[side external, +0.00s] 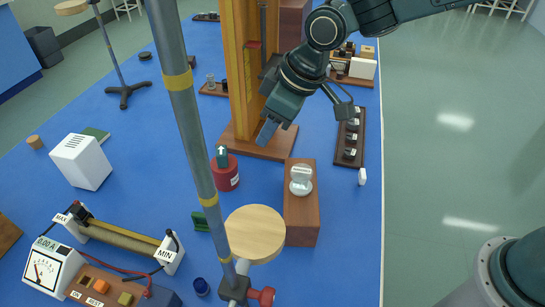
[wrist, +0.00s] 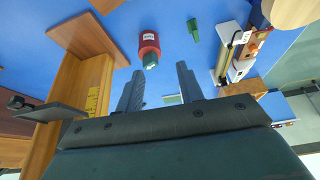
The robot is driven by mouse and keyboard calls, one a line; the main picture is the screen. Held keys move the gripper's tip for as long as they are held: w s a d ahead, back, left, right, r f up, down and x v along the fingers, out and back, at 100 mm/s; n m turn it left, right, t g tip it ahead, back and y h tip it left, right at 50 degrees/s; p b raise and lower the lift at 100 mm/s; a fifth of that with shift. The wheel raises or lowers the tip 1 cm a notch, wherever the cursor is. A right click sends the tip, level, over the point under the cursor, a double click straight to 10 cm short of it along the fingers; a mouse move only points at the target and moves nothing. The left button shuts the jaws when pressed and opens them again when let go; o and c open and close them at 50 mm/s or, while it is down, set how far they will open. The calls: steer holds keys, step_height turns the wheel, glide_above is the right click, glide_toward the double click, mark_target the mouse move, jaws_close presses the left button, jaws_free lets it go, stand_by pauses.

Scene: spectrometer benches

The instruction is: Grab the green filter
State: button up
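A small dark green piece (side external: 201,222), which looks like the green filter, stands on the blue bench left of the grey pole. It also shows in the wrist view (wrist: 193,30), near the top and beyond my fingers. My gripper (side external: 267,132) is above the bench beside the wooden column, up and to the right of the green piece in the side view. In the wrist view its two fingers (wrist: 160,88) are apart with nothing held between them. A flat green item (side external: 97,134) also lies behind the white box.
A red cylinder (side external: 225,176) with a dark top stands between my gripper and the green piece. The grey pole (side external: 190,120) with a round wooden disc (side external: 255,232) is close by. A wooden block (side external: 302,215) stands right of the disc. A slide resistor (side external: 120,238) lies at front left.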

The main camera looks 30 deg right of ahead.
steer(key=a+f+n, duration=0.2)
steer(key=a+f, duration=0.7)
steer(key=a, duration=0.2)
steer(key=shift+w+a+f+g+y, duration=0.25)
steer(key=shift+w+f+g+y, duration=0.05)
steer(key=shift+f+g, duration=0.1)
steer(key=shift+f, duration=0.1)
glide_above(205, 225)
steer(key=d, duration=0.2)
steer(key=shift+s+a+f, duration=0.1)
steer(key=shift+a+f, duration=0.05)
steer(key=shift+f, duration=3.7)
steer(key=shift+x, duration=2.6)
steer(key=shift+s, duration=0.1)
jaws_close()
